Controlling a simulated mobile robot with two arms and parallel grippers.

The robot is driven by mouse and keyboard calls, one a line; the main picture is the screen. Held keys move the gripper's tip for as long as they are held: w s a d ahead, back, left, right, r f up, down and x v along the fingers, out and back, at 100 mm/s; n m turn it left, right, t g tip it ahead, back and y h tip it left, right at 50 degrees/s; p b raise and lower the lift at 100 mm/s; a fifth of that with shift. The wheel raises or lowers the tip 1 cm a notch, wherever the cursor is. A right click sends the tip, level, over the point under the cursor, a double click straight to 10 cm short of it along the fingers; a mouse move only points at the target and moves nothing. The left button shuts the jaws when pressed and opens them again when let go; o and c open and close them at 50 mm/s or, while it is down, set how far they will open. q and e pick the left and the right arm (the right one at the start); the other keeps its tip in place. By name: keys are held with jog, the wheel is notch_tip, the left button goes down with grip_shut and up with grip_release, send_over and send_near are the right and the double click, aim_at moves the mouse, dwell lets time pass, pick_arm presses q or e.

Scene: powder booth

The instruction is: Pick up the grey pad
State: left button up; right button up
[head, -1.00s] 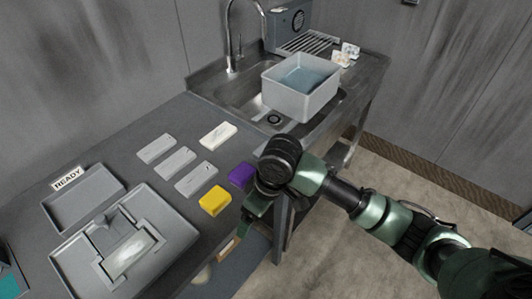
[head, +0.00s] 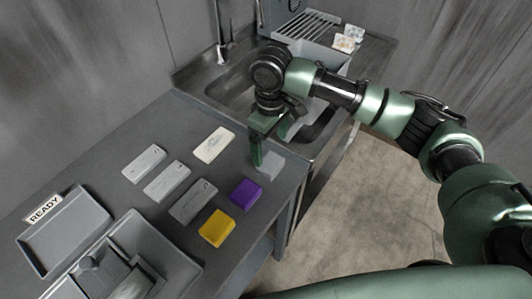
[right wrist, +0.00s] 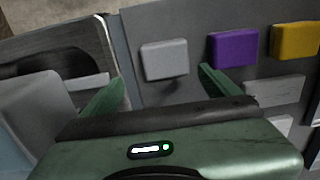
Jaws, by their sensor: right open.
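The grey pad (head: 270,166) is a small light grey block at the right end of the counter, beside the sink. In the right wrist view the grey pad (right wrist: 164,60) lies flat, left of the purple pad (right wrist: 233,47). My right gripper (head: 270,146) is open and empty above the grey pad, partly covering it in the head view. In the right wrist view its fingers (right wrist: 158,82) are spread, and the pad shows beyond and between them. I cannot tell the exact height gap. My left gripper is not in view.
The purple pad (head: 246,193) and yellow pad (head: 217,228) lie close by. Several grey bars (head: 167,181) and a white block (head: 214,144) lie further left. A tray by the READY sign (head: 44,208) is at the left. The sink (head: 216,88) is behind.

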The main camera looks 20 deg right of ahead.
aim_at(271, 162)
jog(key=shift+s+f+p, duration=0.3)
jog(key=shift+s+f, duration=0.4)
jog(key=shift+s+a+f+p, duration=0.1)
jog(key=shift+s+f+p, duration=0.1)
jog(key=shift+f+p, duration=0.75)
jog(key=f, duration=0.3)
jog(key=shift+w, duration=0.25)
jog(key=c, duration=1.4)
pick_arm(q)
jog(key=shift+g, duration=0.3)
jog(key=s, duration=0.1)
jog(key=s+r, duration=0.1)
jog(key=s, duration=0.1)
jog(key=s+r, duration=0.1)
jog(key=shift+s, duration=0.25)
pick_arm(e)
jog(key=shift+c, duration=0.2)
